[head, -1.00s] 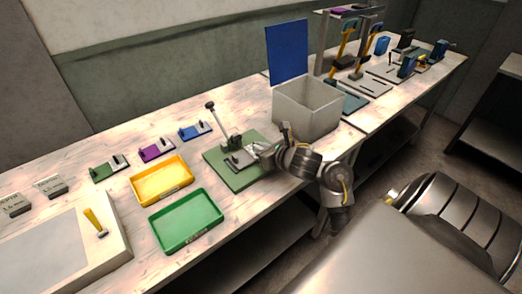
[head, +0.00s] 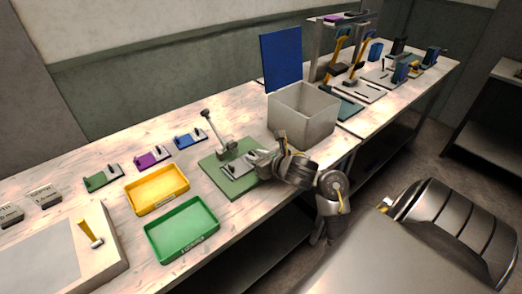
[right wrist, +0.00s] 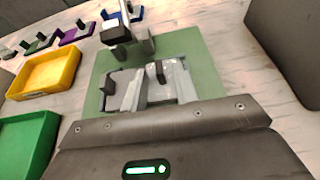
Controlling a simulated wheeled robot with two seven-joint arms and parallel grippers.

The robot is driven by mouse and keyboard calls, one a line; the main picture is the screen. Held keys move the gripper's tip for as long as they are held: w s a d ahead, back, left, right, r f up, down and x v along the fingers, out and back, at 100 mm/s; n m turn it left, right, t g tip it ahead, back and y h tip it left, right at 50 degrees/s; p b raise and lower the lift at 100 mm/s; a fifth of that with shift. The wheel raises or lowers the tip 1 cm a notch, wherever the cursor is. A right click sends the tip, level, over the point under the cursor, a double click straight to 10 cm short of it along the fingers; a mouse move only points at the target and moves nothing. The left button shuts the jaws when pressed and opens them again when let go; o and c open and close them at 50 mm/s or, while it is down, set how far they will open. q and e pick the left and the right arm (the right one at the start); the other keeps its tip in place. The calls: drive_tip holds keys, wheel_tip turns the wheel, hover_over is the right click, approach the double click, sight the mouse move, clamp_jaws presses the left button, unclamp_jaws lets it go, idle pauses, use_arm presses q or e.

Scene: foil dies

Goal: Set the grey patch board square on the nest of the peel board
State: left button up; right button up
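The peel board is a green plate (head: 219,184) on the bench, with an upright lever (head: 211,132) at its back. It also shows in the right wrist view (right wrist: 213,48), under my gripper. A grey piece (head: 238,169) lies low over its middle, probably the grey patch board. In the right wrist view light grey plate parts (right wrist: 176,72) and a black upright block (right wrist: 155,72) sit before my gripper's housing. My right gripper (head: 260,163) is down at the board's right side. My left gripper is out of view.
A yellow tray (head: 157,205) and a green tray (head: 147,245) stand left of the peel board. Small green (head: 99,182), purple (head: 150,160) and blue (head: 186,141) boards lie behind. A grey open bin (head: 304,122) stands close on the right, before a blue panel (head: 281,60).

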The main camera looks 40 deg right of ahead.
drive_tip(key=shift+s+r, duration=0.1)
drive_tip(key=shift+r, duration=0.15)
drive_tip(key=p+v, duration=0.4)
drive_tip(key=v, duration=0.7)
drive_tip(key=shift+s, duration=0.35)
drive_tip(key=shift+r, duration=0.1)
